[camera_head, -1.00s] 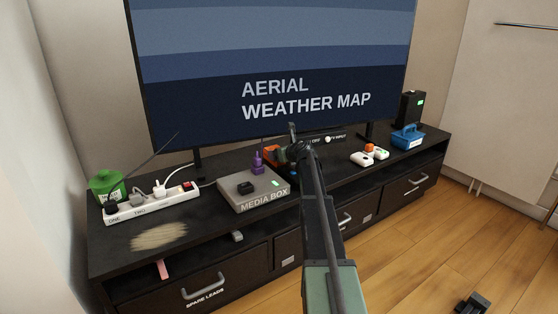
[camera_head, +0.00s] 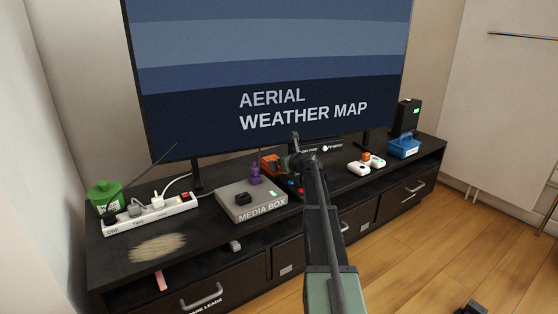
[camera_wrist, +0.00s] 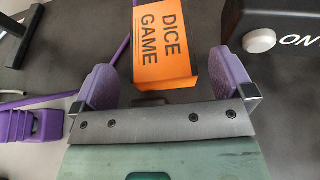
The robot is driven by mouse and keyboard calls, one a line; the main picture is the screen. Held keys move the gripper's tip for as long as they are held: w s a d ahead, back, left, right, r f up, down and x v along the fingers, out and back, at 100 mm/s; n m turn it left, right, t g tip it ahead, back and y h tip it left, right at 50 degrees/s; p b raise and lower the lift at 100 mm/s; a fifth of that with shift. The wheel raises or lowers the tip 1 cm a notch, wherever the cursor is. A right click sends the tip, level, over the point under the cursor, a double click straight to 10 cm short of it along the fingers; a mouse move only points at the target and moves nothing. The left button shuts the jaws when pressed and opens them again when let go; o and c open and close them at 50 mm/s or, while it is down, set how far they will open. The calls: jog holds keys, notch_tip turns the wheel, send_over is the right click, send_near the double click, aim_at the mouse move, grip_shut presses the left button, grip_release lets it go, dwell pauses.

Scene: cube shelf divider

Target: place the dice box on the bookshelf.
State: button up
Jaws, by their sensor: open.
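The dice box is orange with "DICE GAME" in black letters. It shows in the wrist view (camera_wrist: 166,40), between and just beyond my two purple fingers. In the head view the orange box (camera_head: 269,163) is partly hidden behind my gripper, on the black TV stand below the screen. My gripper (camera_wrist: 165,82) is open and empty, with its fingers on either side of the box's near end. Whether they touch it is unclear. In the head view my gripper (camera_head: 294,150) is small and dark. I see no bookshelf in either view.
A grey media box (camera_head: 252,202) and a purple object (camera_head: 255,174) stand left of my gripper. A dark panel with a white knob (camera_wrist: 260,40) is close on the right. White and orange items (camera_head: 364,162) and a blue caddy (camera_head: 404,145) stand farther right.

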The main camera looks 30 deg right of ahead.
jog(key=p+v, duration=0.2)
jog(key=v, duration=0.5)
jog(key=shift+r, duration=0.25)
jog(key=shift+s, duration=0.45)
jog(key=w+r+n+g+p, duration=0.1)
jog(key=w+r+g+p, duration=0.1)
jog(key=w+r+p, duration=0.6)
jog(key=f+g+b, duration=0.1)
jog(key=f, duration=0.2)
jog(key=f+b, duration=0.1)
jog(key=f, duration=0.2)
jog(key=f+m+g+b, duration=0.1)
jog(key=f, duration=0.2)
jog(key=shift+w+d+f+g, duration=0.1)
jog(key=shift+w+d+g, duration=0.1)
jog(key=shift+w+g, duration=0.15)
jog(key=shift+w, duration=0.15)
